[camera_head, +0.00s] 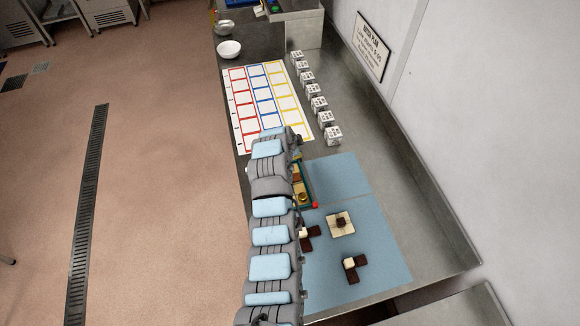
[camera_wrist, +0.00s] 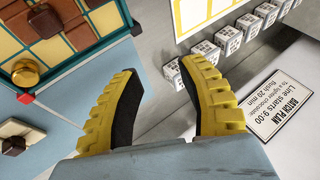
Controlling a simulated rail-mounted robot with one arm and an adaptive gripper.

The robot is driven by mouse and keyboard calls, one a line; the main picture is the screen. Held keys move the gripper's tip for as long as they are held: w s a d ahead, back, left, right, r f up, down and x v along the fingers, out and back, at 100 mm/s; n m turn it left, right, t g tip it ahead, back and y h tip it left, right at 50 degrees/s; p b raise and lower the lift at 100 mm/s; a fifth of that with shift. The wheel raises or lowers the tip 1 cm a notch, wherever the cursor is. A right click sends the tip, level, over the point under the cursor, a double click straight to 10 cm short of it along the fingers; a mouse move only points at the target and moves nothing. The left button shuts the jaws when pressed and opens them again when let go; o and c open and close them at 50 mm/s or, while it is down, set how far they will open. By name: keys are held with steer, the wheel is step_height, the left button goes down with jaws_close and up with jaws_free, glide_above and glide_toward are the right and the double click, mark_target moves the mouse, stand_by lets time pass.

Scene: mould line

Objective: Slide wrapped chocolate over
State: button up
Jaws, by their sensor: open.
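A gold round piece (camera_head: 302,197), which looks like the wrapped chocolate, lies in a green-edged tray (camera_head: 310,181) beside my arm; the arm hides part of the tray. The gold piece (camera_wrist: 26,72) shows at the left of the wrist view, near the tray's red corner. A brown square chocolate (camera_wrist: 45,22) lies in the tray's grid above it. My gripper (camera_wrist: 163,68) is open and empty, its two yellow fingers apart, to the right of the tray in the wrist view. In the head view my gripper cannot be made out.
Blue mats (camera_head: 378,245) carry a cream square with a dark piece (camera_head: 340,223) and small chocolate groups (camera_head: 354,267). A chart with coloured squares (camera_head: 265,95) lies further back, beside a row of white cubes (camera_head: 319,104). The wall bounds the bench on the right.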

mark_target(303, 196)
steer(key=s+r+m+g+b, duration=0.2)
steer(key=s+r+m+g, duration=0.2)
steer(key=s, duration=0.7)
steer(key=m+g, duration=0.2)
steer(key=g, duration=0.1)
steer(key=shift+a+r+g+h, duration=0.3)
steer(key=shift+r+h, duration=0.05)
steer(key=shift+h, duration=0.05)
steer(key=shift+x, duration=8.7)
steer(key=shift+w, duration=0.1)
jaws_close()
